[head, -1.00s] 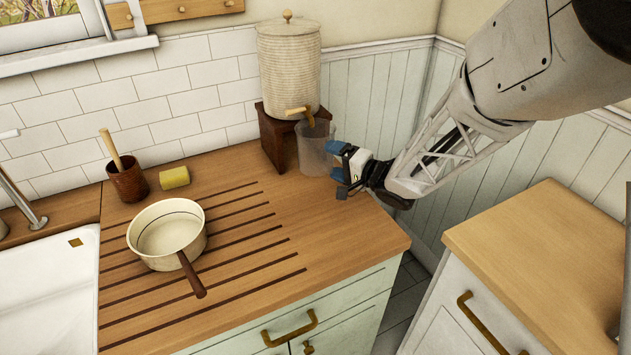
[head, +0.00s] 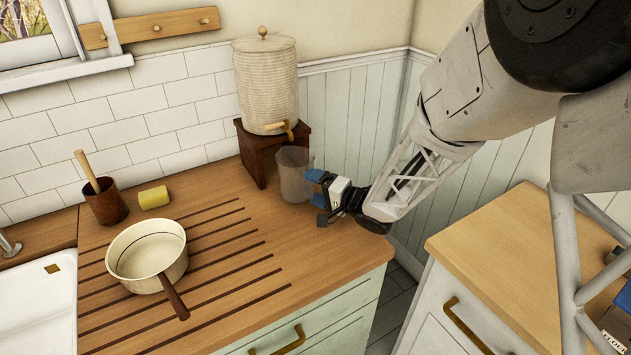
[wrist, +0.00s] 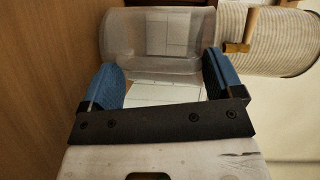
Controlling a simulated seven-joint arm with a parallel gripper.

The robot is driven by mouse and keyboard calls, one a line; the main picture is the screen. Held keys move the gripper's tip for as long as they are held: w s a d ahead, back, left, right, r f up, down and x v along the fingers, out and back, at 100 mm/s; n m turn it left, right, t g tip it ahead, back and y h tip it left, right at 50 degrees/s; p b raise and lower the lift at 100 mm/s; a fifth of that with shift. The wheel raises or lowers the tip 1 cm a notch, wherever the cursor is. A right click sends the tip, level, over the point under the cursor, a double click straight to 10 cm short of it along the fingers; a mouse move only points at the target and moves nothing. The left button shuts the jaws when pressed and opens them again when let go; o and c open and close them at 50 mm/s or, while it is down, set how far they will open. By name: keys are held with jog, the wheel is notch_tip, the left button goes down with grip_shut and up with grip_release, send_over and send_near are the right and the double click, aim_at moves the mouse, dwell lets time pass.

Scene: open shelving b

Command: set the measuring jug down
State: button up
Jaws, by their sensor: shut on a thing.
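The measuring jug (head: 293,170) is a clear greyish vessel, upright at the back right of the wooden worktop, just in front of the drinks dispenser's stand. My gripper (head: 318,186) reaches it from the right and is shut on it. In the wrist view the jug (wrist: 155,38) shows between the two blue fingers (wrist: 163,78), with its base close to the wood. I cannot tell for certain whether the base touches the worktop.
The ribbed dispenser (head: 266,80) with its wooden tap (head: 284,126) stands on a dark stand (head: 262,160) right behind the jug. A cream saucepan (head: 147,255), a yellow sponge (head: 153,197) and a brown pot (head: 104,203) are at left. Worktop in front of the jug is clear.

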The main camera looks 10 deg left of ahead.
jog(key=shift+f, duration=0.3)
jog(key=o, duration=0.9)
jog(key=shift+r, duration=0.1)
jog(key=shift+d, duration=0.4)
jog(key=shift+v, duration=5.6)
jog(key=shift+s, duration=0.15)
jog(key=shift+r, duration=0.1)
